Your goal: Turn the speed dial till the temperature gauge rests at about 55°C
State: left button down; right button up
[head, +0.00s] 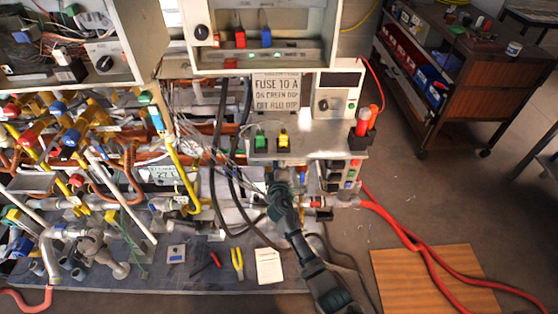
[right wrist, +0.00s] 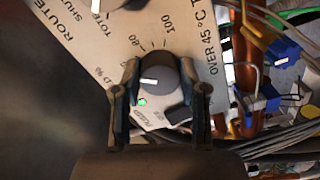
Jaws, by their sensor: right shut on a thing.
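The speed dial (right wrist: 160,72) is a dark grey round knob on a pale panel (right wrist: 110,45) in the right wrist view. Its white mark points to the left, and the scale beside it shows 80 and 100. My right gripper (right wrist: 166,88) has one finger on each side of the knob and is shut on it. In the head view my right gripper (head: 278,190) reaches up from the lower right to below the metal shelf, where the dial is hidden. My left gripper is not in view.
A green lamp (right wrist: 142,102) and a black switch (right wrist: 178,114) sit close to the dial. Blue connectors (right wrist: 283,50) and cables crowd the right side. In the head view, a metal shelf (head: 335,147) overhangs my gripper, and red hoses (head: 405,235) cross the floor.

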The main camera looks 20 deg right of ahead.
jog(key=shift+a+f, duration=0.15)
jog(key=shift+f, duration=0.05)
dwell(0.4)
jog(key=o, duration=1)
jog(key=shift+o, duration=0.7)
jog(key=shift+r, duration=0.1)
jog(key=v, duration=1.2)
jog(key=shift+a, duration=0.1)
